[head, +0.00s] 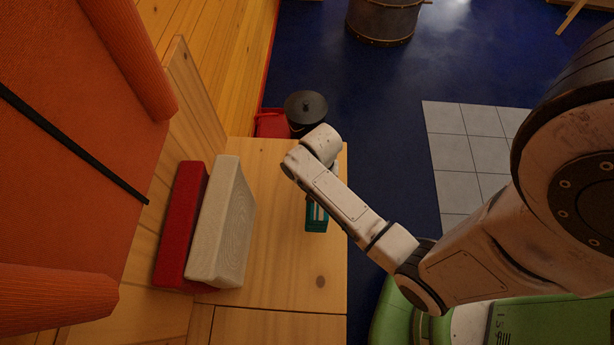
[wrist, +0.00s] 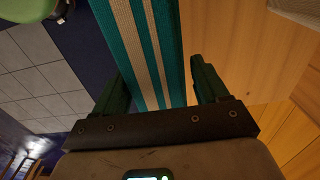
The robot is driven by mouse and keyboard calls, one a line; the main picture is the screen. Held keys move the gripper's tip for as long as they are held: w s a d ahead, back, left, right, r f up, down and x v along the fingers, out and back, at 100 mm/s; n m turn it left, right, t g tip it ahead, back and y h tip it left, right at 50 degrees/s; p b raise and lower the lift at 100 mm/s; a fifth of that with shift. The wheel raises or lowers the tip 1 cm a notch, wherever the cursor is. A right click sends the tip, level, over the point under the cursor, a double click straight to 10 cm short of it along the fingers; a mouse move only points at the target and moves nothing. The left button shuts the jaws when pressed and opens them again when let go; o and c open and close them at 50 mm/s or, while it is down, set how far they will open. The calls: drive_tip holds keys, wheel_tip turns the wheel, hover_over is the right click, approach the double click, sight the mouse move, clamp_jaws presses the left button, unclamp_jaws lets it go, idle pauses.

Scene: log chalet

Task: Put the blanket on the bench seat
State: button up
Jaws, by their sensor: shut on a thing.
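The blanket is a folded teal cloth with pale stripes. In the wrist view the blanket (wrist: 150,45) runs between the two dark fingers of my gripper (wrist: 163,85), which is shut on it. In the head view only a small part of the blanket (head: 316,218) shows below my wrist, over the right edge of the bench seat (head: 285,265). My arm hides the fingers and the rest of the blanket there. The wooden seat also shows in the wrist view (wrist: 235,40), right of the blanket. I cannot tell whether the blanket touches the seat.
A red cushion (head: 180,220) and a cream cushion (head: 225,225) stand along the bench's left side. A dark lidded pot (head: 306,108) and a red object (head: 270,124) are beyond its far end. The seat between cushions and blanket is bare. Blue floor (head: 385,150) lies to the right.

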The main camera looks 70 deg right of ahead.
drive_tip(key=w+f, duration=0.1)
drive_tip(key=f, duration=0.1)
drive_tip(key=w+f, duration=0.1)
drive_tip(key=shift+w+a+f, duration=0.15)
drive_tip(key=shift+w+a, duration=0.15)
drive_tip(key=shift+w, duration=0.05)
drive_tip(key=shift+w+f+b, duration=0.1)
drive_tip(key=shift+f+b, duration=0.5)
drive_tip(key=shift+f, duration=1.05)
drive_tip(key=shift+f, duration=0.2)
drive_tip(key=o, duration=1.1)
drive_tip(key=shift+r, duration=0.1)
